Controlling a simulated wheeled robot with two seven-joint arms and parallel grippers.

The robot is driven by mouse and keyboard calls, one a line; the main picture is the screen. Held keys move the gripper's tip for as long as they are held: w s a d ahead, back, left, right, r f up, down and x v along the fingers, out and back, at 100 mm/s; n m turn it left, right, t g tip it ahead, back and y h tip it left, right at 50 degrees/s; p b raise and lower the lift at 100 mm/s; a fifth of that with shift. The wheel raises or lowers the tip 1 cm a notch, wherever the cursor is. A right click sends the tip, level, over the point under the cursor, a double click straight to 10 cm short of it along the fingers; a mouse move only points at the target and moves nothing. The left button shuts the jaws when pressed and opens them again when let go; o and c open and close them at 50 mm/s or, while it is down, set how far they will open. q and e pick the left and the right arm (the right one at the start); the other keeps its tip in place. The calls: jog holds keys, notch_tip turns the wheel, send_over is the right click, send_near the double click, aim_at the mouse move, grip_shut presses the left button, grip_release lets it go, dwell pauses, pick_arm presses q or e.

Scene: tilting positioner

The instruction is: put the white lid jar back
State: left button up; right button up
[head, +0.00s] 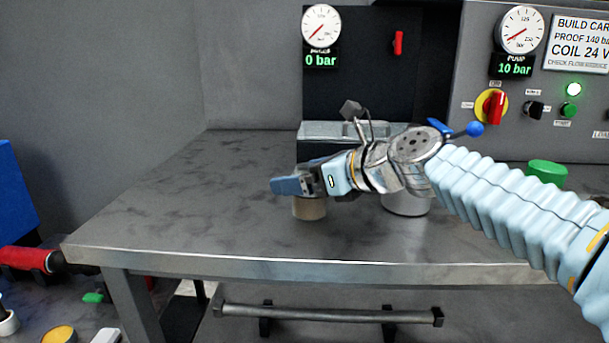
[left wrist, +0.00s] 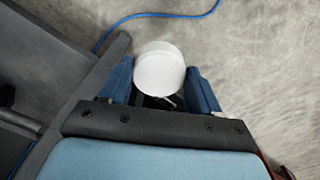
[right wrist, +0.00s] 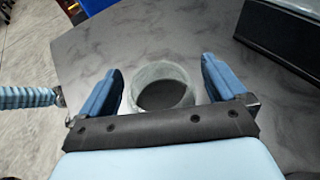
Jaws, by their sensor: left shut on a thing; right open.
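The white lid jar (left wrist: 160,68) is between the blue fingers of my left gripper (left wrist: 160,90), which is shut on it; only its round white top and a little of its side show. A pale floor-like surface is below. I do not see the left gripper in the head view. My right gripper (right wrist: 162,85) is open, its fingers on either side of an open round container (right wrist: 160,86) on the workbench, with a gap at each side. In the head view the right gripper (head: 295,186) is above the tan side of that container (head: 310,209).
The grey workbench (head: 170,215) has free room on its left. A metal cylinder (head: 406,204) and a green-topped item (head: 547,171) stand on the right. A grey block (head: 345,130) is at the back. Low at left are a yellow round top (head: 58,335) and a red cylinder (head: 22,258).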

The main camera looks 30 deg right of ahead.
jog(key=shift+r, duration=0.25)
jog(key=v, duration=1.2)
